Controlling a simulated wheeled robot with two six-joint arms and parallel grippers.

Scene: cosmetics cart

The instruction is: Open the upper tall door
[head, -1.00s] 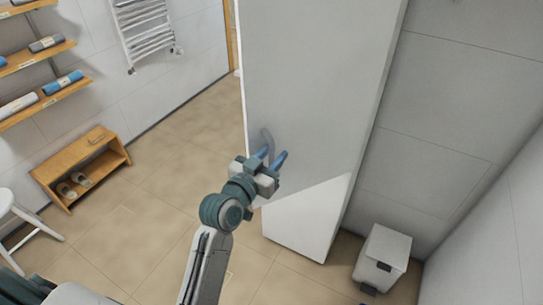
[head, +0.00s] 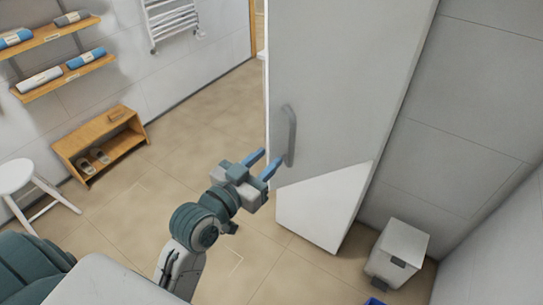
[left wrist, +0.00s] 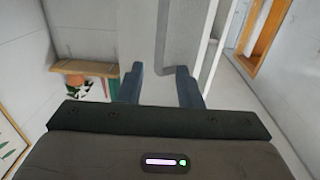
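The tall door (head: 335,90) is a large light-grey panel on a tall cabinet, with a grey vertical bar handle (head: 291,136) near its left edge. The door looks shut in the head view. My left gripper (head: 265,162) is open, its blue fingers just left of and slightly below the handle, apart from it. In the left wrist view the handle (left wrist: 162,45) shows ahead, between and beyond the two open fingertips (left wrist: 160,75). Nothing is between the fingers. My right gripper is not in view.
A white bin (head: 398,252) stands on the floor right of the cabinet. A wooden bench (head: 100,145) with slippers and a white stool (head: 22,180) stand at the left. Wall shelves (head: 62,75) hold rolled towels. The floor left of the cabinet is clear.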

